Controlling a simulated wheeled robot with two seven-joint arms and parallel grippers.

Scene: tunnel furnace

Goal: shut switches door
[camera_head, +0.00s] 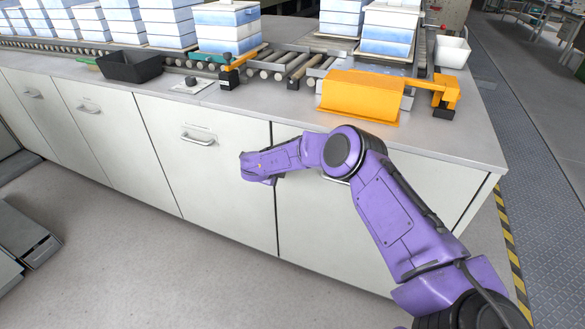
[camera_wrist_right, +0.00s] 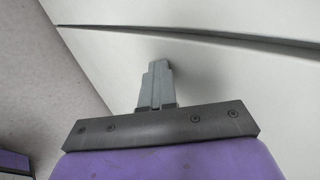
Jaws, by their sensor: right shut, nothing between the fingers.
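A row of pale grey cabinet doors runs along the counter front; which one is the switches door I cannot tell. The middle door (camera_head: 215,190) has a silver handle (camera_head: 198,138) near its top and looks about flush with its neighbours. My right gripper (camera_head: 250,168) is in front of this door, near its right edge. In the right wrist view the right gripper's fingers (camera_wrist_right: 155,82) are shut and empty, close to a pale panel (camera_wrist_right: 220,80). A dark gap (camera_wrist_right: 200,37) runs along that panel; contact is unclear. My left gripper is out of view.
The counter (camera_head: 460,130) carries a roller conveyor (camera_head: 280,65) with blue-white stacks, an orange box-shaped part (camera_head: 360,97), a black bin (camera_head: 130,67) and a white bin (camera_head: 452,52). The floor (camera_head: 150,270) in front of the doors is mostly clear.

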